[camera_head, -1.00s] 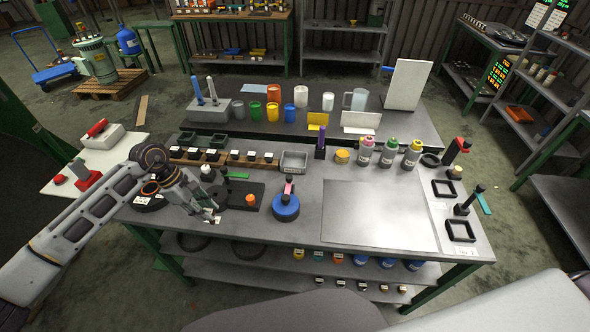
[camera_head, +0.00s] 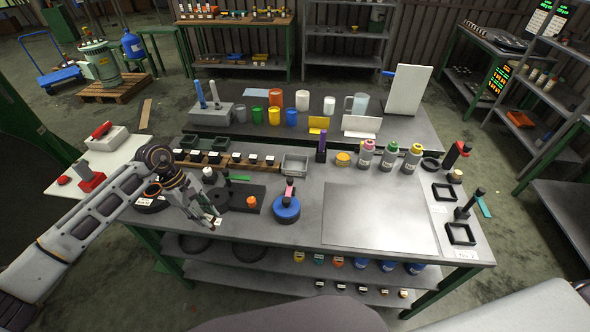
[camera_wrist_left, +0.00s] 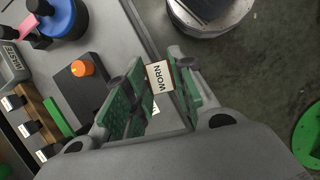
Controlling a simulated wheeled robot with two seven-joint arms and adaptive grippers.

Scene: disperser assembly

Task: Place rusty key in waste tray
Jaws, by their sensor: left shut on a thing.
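My left gripper (camera_head: 214,219) is at the front edge of the bench, left of the middle. In the left wrist view its green-padded fingers (camera_wrist_left: 153,92) are shut on a small pale tag (camera_wrist_left: 160,77) that reads "WORN". I cannot make out the rusty metal of a key; the fingers hide most of what they hold. A small grey metal tray (camera_head: 295,163) with a label on its front stands at the back middle of the bench, apart from the gripper and to its right. It looks empty. My right gripper is not in view.
An orange knob (camera_head: 251,201) on a dark plate and a blue round piece with an upright handle (camera_head: 286,209) stand right of the gripper. A wooden rack (camera_head: 225,160) stands behind it. Bottles (camera_head: 390,155) stand further right. A broad plate (camera_head: 375,215) on the right is clear.

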